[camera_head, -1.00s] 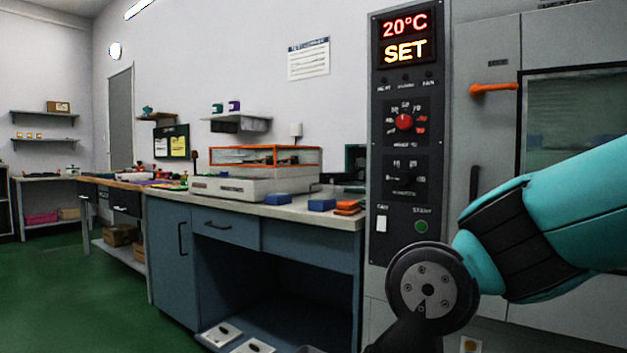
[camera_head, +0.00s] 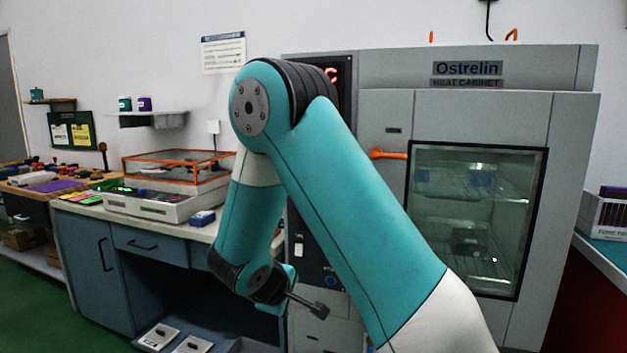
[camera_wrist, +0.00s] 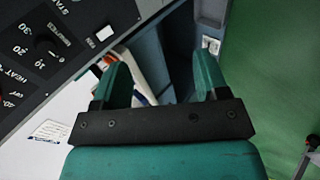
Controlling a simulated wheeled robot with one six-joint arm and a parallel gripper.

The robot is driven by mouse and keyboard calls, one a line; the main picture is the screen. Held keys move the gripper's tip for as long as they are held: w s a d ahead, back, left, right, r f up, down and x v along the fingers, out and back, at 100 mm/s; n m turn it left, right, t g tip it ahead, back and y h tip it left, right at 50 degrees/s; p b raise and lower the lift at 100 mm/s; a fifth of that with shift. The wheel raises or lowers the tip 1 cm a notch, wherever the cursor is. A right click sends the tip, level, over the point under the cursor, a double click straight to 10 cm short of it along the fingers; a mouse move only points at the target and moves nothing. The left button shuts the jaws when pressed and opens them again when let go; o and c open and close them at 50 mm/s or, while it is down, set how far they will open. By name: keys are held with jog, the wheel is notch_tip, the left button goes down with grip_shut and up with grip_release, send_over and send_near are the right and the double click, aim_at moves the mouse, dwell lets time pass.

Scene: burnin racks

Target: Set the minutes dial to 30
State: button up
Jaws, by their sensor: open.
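The minutes dial (camera_wrist: 45,44) is a black knob on the dark control panel (camera_wrist: 85,20), at the upper left of the wrist view. The numbers 10, 20 and 30 and the word MINUTES show around it, rotated. Its pointer setting is too small to tell. My gripper (camera_wrist: 163,80) has two teal fingers, spread apart with nothing between them. The dial lies off to the left of the fingers, apart from them. In the head view my arm covers the dial and most of the panel (camera_head: 318,255); only part of the red display (camera_head: 332,75) shows.
The heat cabinet (camera_head: 573,130) has a glass door (camera_head: 480,215) and an orange handle (camera_head: 388,154). A white switch (camera_wrist: 104,33) sits near the dial. A bench (camera_head: 85,209) with an orange-framed case (camera_head: 170,165) stands left. Green floor (camera_wrist: 280,60) is open at the right of the wrist view.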

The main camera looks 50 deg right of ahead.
jog(key=w+d+r+n+t+h+p, duration=0.3)
jog(key=d+r+n+h+p, duration=0.2)
jog(key=d+r+n+p, duration=0.5)
jog(key=w+d+f+m+t+p, duration=0.1)
jog(key=w+d+p, duration=0.5)
jog(key=w+d, duration=0.3)
jog(key=d, duration=0.4)
jog(key=shift+w+d+f+p, duration=0.3)
jog(key=shift+w+f+p, duration=0.05)
jog(key=shift+f, duration=0.05)
jog(key=c, duration=0.9)
